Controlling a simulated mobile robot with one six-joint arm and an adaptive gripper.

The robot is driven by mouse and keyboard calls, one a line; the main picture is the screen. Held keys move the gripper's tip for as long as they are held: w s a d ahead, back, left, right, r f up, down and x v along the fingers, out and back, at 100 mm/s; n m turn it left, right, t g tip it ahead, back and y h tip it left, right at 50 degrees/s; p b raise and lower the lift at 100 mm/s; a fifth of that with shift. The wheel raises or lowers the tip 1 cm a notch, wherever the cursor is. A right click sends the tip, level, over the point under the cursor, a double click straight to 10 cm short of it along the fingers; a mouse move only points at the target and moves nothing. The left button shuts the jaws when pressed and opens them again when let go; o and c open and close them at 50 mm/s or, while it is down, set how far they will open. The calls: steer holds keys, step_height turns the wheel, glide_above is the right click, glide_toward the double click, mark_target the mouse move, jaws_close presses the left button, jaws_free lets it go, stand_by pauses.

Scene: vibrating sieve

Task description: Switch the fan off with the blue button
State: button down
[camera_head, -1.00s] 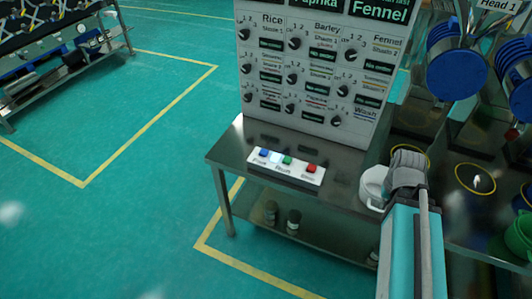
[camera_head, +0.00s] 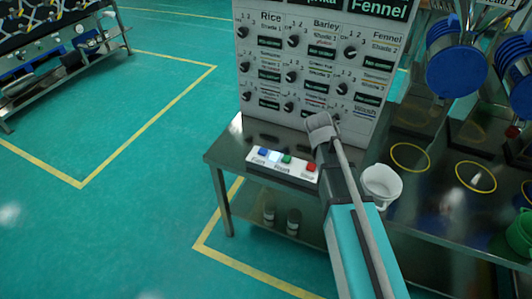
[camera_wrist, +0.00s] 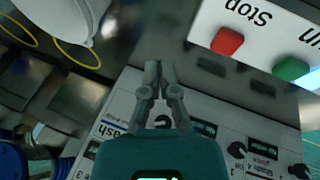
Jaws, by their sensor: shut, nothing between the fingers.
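The white button strip (camera_head: 284,164) lies on the metal table in front of the upright control panel. Its blue button (camera_head: 263,151) is at the left end, the green button (camera_head: 287,158) in the middle and the red button (camera_head: 311,167) at the right. In the wrist view, the red button (camera_wrist: 227,41) and green button (camera_wrist: 291,68) show at upper right; the blue one is out of that view. My gripper (camera_wrist: 160,68) is shut and empty, apart from the buttons. In the head view my arm ends just right of the strip, with the fingertips hidden.
A white mug (camera_head: 381,186) stands right of my arm. The control panel (camera_head: 305,75) with several knobs rises behind the strip. Blue round parts (camera_head: 457,72) stand at upper right, and a green container (camera_head: 521,236) is at the right edge. The floor left of the table is open.

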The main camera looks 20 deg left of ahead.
steer(key=w+a+r+n+t, duration=0.1)
steer(key=w+a, duration=0.1)
steer(key=a, duration=0.5)
steer(key=w+a+t, duration=0.1)
steer(key=w+a, duration=0.1)
steer(key=a, duration=0.4)
steer(key=r+n+t+b, duration=0.1)
steer(key=r+t, duration=0.1)
steer(key=t, duration=0.1)
glide_above(262, 151)
steer(key=shift+s+f, duration=0.1)
steer(key=shift+f, duration=0.15)
step_height(262, 151, down, 8)
steer(key=b, duration=0.9)
steer(key=shift+f, duration=0.25)
steer(key=shift+d+f+b, duration=0.1)
steer(key=shift+f+b, duration=0.75)
steer(key=shift+f, duration=0.05)
stand_by(1.3)
steer(key=shift+r, duration=0.15)
steer(key=shift+r+p, duration=0.8)
steer(key=shift+p, duration=0.15)
